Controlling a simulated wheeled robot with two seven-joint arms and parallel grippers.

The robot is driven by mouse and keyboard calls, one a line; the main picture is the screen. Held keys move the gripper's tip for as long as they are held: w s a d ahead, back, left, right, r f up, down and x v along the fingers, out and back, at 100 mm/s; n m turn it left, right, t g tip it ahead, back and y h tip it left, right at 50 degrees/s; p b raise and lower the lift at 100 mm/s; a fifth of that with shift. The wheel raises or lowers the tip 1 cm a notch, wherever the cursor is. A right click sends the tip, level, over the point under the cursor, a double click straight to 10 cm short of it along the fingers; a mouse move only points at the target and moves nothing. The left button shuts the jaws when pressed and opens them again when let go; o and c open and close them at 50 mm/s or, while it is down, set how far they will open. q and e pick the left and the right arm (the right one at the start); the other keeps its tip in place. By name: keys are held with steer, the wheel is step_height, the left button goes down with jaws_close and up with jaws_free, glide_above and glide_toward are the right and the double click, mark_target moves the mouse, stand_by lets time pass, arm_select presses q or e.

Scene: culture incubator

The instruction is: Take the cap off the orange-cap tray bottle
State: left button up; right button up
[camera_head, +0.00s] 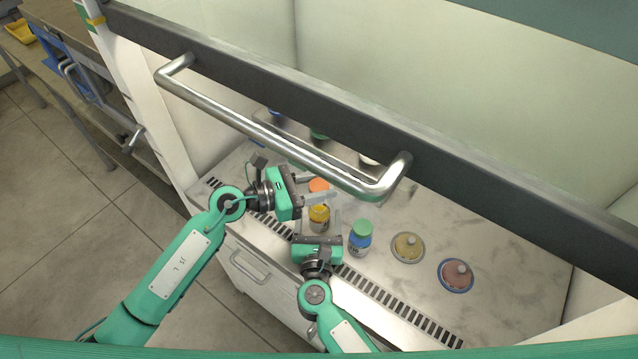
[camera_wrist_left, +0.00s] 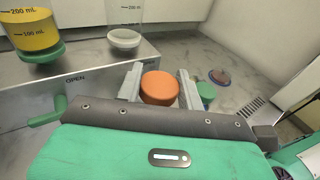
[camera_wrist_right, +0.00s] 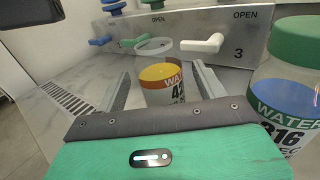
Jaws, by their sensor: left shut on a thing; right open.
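In the right wrist view the bottle (camera_wrist_right: 160,85) shows a clear, bare mouth. The orange cap (camera_head: 319,185) is off the bottle, above its mouth in the head view. My left gripper (camera_head: 315,187) is shut on the cap, and the left wrist view shows the cap (camera_wrist_left: 160,88) between its fingers. My right gripper (camera_head: 318,225) is open, its fingers on either side of the bottle; contact cannot be told.
A green-capped bottle (camera_head: 360,240) stands close to the right of my right gripper. A metal stand with valves (camera_wrist_right: 220,35) is behind. The cabinet's sash handle (camera_head: 290,145) crosses above.

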arm_select(q)
step_height(320, 180, down, 3)
steer(key=b, duration=0.3)
steer(key=shift+f, duration=0.1)
arm_select(e)
steer(key=s, duration=1)
steer(key=shift+a+f, duration=0.15)
steer(key=shift+s, duration=0.5)
arm_select(q)
steer(key=shift+s+f, duration=0.1)
